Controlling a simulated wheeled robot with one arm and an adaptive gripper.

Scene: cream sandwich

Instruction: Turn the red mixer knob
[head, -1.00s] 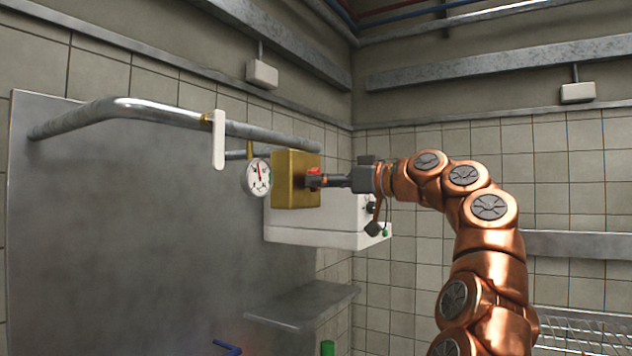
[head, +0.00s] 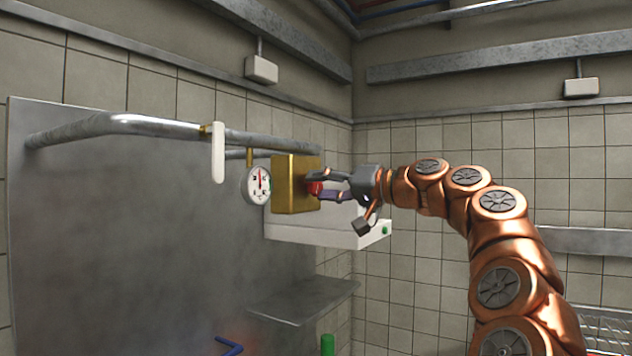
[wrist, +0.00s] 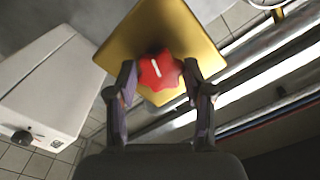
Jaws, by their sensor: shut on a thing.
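The red mixer knob (head: 315,188) is on the right face of a brass box (head: 292,185), at the end of the wall pipe. In the wrist view the knob (wrist: 168,78) is star-shaped, with a white mark tilted slightly from the fingers' line of approach. My gripper (head: 316,187) reaches it from the right; its two fingers are shut on the knob, one on each side. In the wrist view the fingertips (wrist: 158,76) flank the knob, in front of the brass plate face.
A round gauge (head: 258,186) hangs left of the brass box, its needle pointing about upward. A white lever (head: 218,152) hangs from the pipe (head: 165,125). A white box (head: 325,225) is behind and below. A metal shelf (head: 300,302) projects lower down.

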